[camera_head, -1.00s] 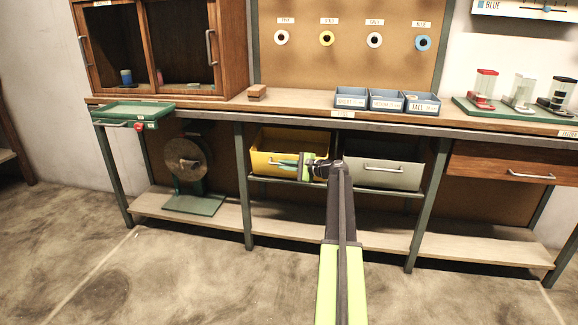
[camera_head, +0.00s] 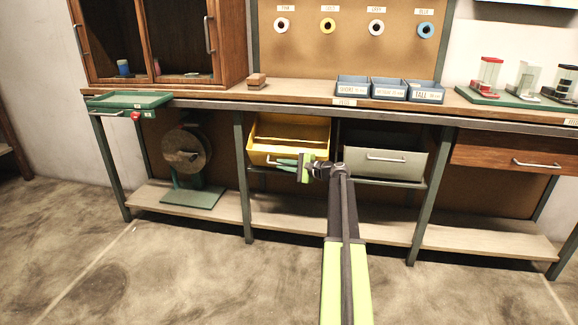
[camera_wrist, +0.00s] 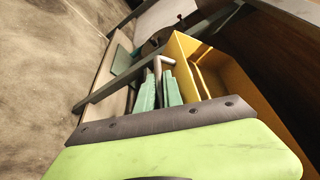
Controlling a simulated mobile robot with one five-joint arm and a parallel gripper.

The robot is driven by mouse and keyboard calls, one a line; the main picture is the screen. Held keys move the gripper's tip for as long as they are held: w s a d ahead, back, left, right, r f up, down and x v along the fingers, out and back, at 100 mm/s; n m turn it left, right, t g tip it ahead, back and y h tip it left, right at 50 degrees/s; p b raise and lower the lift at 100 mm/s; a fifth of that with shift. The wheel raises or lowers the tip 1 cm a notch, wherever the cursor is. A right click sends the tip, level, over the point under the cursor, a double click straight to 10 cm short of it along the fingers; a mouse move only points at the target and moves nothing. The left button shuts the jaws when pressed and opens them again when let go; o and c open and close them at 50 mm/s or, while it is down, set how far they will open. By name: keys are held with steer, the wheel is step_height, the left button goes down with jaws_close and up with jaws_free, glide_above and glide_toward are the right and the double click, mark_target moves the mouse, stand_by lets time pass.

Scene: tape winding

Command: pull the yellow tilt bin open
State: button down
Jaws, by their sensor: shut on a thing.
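The yellow tilt bin (camera_head: 290,132) hangs under the bench top in the head view, tilted forward with its inside showing. It also shows in the wrist view (camera_wrist: 232,86), along the right of the fingers. My gripper (camera_head: 285,163) is at the bin's front, shut on its metal handle. In the wrist view the green fingers of my gripper (camera_wrist: 160,92) close around the grey handle (camera_wrist: 164,63). Part of the bin's front is hidden behind my gripper in the head view.
A grey bin (camera_head: 385,162) sits just right of the yellow one. A green-based reel stand (camera_head: 190,197) stands on the lower shelf (camera_head: 285,226) to the left. A bench leg (camera_head: 243,180) is close left of the yellow bin. The floor in front is clear.

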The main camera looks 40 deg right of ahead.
steer(key=shift+d, duration=0.15)
stand_by(0.3)
steer(key=c, duration=1.8)
jaws_free()
steer(key=shift+w+f, duration=0.1)
steer(key=shift+f, duration=0.05)
steer(key=shift+o, duration=0.2)
steer(key=shift+s, duration=0.45)
steer(key=p+v, duration=0.2)
steer(key=v, duration=1.4)
steer(key=shift+s+r, duration=0.2)
steer(key=shift+s, duration=0.05)
